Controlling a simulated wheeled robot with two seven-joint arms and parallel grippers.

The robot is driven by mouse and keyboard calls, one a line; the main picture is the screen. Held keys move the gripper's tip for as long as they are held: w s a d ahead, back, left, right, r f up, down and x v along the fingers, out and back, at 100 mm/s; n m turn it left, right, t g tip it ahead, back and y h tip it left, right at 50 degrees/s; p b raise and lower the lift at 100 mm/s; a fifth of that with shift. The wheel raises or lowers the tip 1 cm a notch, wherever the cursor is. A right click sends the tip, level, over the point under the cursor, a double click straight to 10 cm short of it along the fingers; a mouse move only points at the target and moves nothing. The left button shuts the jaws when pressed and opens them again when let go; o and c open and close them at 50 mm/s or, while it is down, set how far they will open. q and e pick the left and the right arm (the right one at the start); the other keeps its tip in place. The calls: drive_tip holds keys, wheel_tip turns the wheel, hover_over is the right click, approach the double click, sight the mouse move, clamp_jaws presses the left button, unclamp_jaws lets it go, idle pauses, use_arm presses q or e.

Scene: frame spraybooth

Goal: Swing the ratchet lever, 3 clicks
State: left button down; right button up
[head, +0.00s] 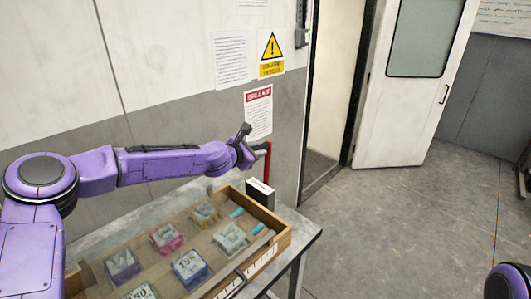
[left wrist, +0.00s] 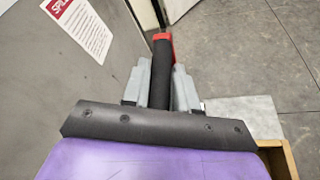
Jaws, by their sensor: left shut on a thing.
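The ratchet lever (head: 267,163) is a red upright bar that stands at the back right end of the workbench, close to the wall. In the left wrist view its black grip (left wrist: 161,75) with a red end lies between the two grey fingers. My left gripper (head: 257,149) is shut on the lever at its upper part; the left gripper's fingers also show in the left wrist view (left wrist: 160,88). A dark box with a pale face (head: 260,192) stands at the lever's foot. The lever's lower joint is too small to make out. My right gripper is out of view.
A wooden tray (head: 283,238) with several coloured, labelled blocks and cyan pieces lies on the grey workbench (head: 310,228) under my left arm. The wall with posted sheets (head: 258,112) is close behind the lever. Open floor (head: 400,225) and a white door (head: 408,85) are at the right.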

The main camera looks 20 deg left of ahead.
use_arm(q)
drive_tip(key=shift+w+a, duration=0.35)
drive_tip(key=shift+a, duration=0.4)
drive_tip(key=c, duration=1.2)
unclamp_jaws()
drive_tip(key=shift+o, duration=1.2)
drive_tip(key=shift+a, duration=0.1)
drive_tip(key=v, duration=1)
drive_tip(key=shift+s, duration=0.2)
